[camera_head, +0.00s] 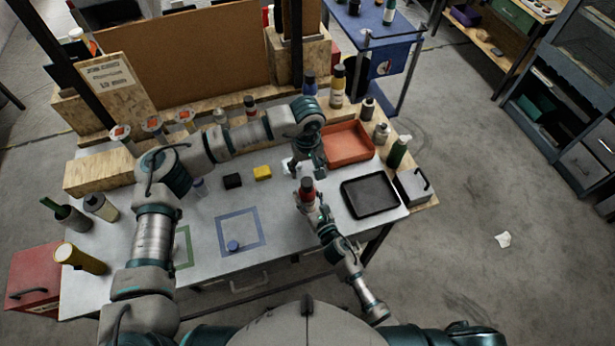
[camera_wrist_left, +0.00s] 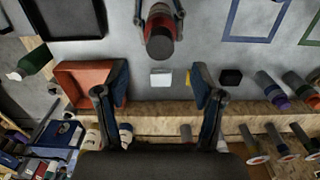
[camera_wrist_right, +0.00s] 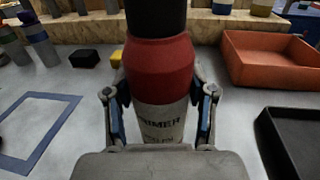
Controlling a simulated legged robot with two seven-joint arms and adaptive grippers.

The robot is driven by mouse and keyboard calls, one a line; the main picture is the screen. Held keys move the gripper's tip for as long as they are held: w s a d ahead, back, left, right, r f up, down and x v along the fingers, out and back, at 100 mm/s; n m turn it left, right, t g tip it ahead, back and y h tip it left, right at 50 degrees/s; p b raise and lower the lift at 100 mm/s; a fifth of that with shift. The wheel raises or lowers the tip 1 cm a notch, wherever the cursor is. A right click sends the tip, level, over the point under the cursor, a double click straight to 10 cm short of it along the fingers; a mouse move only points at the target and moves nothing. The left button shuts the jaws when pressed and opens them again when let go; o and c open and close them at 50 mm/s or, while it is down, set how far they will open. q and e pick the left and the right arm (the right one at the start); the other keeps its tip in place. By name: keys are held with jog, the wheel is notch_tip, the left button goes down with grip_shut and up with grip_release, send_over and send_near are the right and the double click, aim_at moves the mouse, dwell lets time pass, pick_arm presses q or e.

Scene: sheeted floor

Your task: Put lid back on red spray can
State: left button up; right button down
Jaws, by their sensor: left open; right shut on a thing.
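The red spray can (camera_head: 307,198) stands upright in my right gripper (camera_head: 316,210), near the table's front edge. In the right wrist view the can (camera_wrist_right: 160,68) has a red shoulder and a pale lower body with lettering. A dark cylindrical lid (camera_wrist_right: 155,16) sits on its top, and it also shows from above in the left wrist view (camera_wrist_left: 160,42). The right fingers (camera_wrist_right: 160,118) are shut around the pale body. My left gripper (camera_head: 305,165) is open and empty, behind the can and apart from it. Its spread fingers (camera_wrist_left: 153,85) show in the left wrist view.
An orange tray (camera_head: 348,160) and a black tray (camera_head: 370,210) lie to the right. A yellow block (camera_head: 262,173) and a black block (camera_head: 232,181) lie to the left. Bottles and cans line the back.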

pick_arm(q)
notch_tip(320, 180, up, 4)
jog(key=shift+f, duration=0.1)
pick_arm(e)
jog(key=shift+c, duration=1.4)
grip_release()
jog(key=shift+s, duration=0.1)
jog(key=v, duration=1.1)
jog(key=shift+s+d, duration=0.25)
jog(key=shift+s, duration=0.05)
jog(key=shift+f, duration=0.1)
